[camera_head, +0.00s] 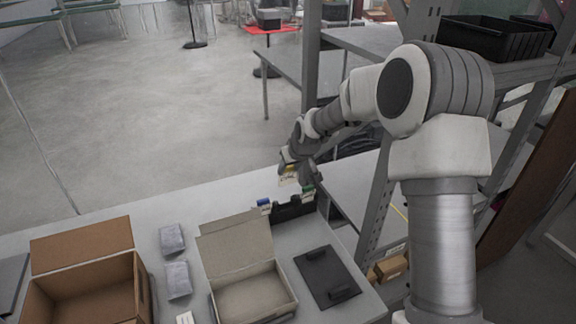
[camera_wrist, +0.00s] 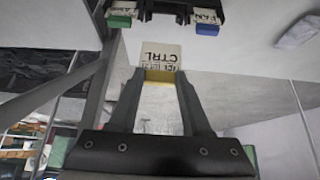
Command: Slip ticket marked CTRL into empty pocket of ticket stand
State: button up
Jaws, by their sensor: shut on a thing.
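My gripper (camera_wrist: 160,78) is shut on the lower, yellow-banded end of a cream ticket (camera_wrist: 161,54) marked CTRL. In the wrist view the lettering reads toward the free end, which points at the black ticket stand (camera_wrist: 165,7). The stand holds a green-banded ticket (camera_wrist: 119,21) at left and a blue-banded ticket (camera_wrist: 207,28) at right, with a gap between them. The ticket and stand appear apart there. The pocket's inside is hidden.
On the table (camera_head: 205,205) stand an open brown box (camera_head: 90,290), an open beige box (camera_head: 245,275) and a dark clipboard-like plate (camera_head: 329,275). Two grey packets (camera_head: 172,239) lie between the boxes. A metal rack post (camera_head: 385,190) rises close right of the stand.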

aim_at(287, 183)
jog(key=shift+w+a+f+b, duration=0.15)
jog(key=shift+f+b, duration=0.8)
jog(key=shift+f, duration=0.55)
jog(key=shift+w+a+f+b, duration=0.15)
jog(key=shift+f+b, duration=0.75)
jog(key=shift+f, duration=0.55)
jog(key=shift+d, duration=0.1)
jog(key=shift+f+b, duration=2.3)
jog(key=shift+b, duration=0.1)
dwell(0.7)
dwell(0.4)
jog(key=o, duration=1.3)
jog(key=shift+c, duration=0.7)
jog(key=shift+r, duration=0.1)
